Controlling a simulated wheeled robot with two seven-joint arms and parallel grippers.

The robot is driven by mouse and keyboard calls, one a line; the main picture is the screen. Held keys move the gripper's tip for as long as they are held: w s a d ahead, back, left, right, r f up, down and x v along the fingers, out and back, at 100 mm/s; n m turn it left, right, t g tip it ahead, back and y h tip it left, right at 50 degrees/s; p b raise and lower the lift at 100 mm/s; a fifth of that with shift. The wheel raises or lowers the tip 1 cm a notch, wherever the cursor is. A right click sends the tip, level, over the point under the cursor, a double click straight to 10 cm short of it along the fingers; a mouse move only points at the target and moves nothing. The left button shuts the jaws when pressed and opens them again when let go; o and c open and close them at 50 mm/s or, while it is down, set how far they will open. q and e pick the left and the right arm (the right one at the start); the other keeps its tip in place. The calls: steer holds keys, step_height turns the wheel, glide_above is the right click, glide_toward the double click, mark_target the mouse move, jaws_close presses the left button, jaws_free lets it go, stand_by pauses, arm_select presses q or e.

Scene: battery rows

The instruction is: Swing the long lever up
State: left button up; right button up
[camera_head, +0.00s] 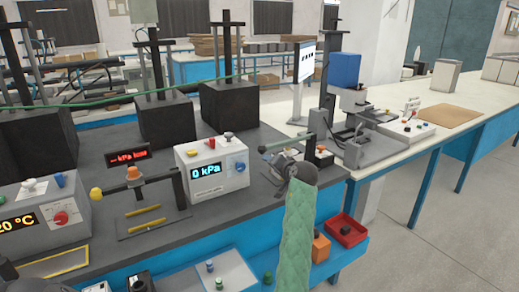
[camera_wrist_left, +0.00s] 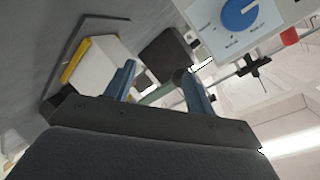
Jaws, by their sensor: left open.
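My left gripper (camera_head: 286,160) is just below and in front of the green-gripped lever. In the left wrist view its two blue-grey fingers (camera_wrist_left: 162,82) are apart. A greenish rod (camera_wrist_left: 158,95) shows between them; I cannot tell whether they touch it. My right gripper is not in view.
A white box reading 0 kPa (camera_head: 212,166) stands just left of my gripper; its blue dial (camera_wrist_left: 239,14) shows in the left wrist view. A red tray (camera_head: 347,231) and an orange block (camera_head: 320,246) sit at the bench's front right. Black blocks with posts stand behind.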

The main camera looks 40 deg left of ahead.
mark_target(265, 151)
arm_select(q)
steer(key=m+y, duration=0.1)
steer(key=a+r+m+y, duration=0.1)
steer(key=m, duration=0.1)
steer(key=a+r+m+y, duration=0.1)
steer(key=m, duration=0.1)
steer(key=shift+w+r+y, duration=0.25)
steer(key=shift+w+y, duration=0.1)
steer(key=shift+y, duration=0.05)
steer(key=shift+w+r+m, duration=0.15)
steer(key=shift+r+m, duration=0.05)
steer(key=shift+m, duration=0.4)
steer(key=p+x, duration=0.1)
steer(key=x, duration=0.5)
steer(key=shift+w+a+r+p, duration=0.1)
steer(key=shift+w+a+p, duration=0.1)
steer(key=shift+p, duration=0.1)
steer(key=shift+w+a, duration=0.2)
steer(key=shift+a, duration=0.35)
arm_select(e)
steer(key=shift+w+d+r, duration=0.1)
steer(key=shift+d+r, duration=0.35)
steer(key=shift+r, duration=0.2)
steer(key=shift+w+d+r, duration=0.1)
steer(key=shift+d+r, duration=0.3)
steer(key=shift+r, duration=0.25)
arm_select(q)
jaws_close()
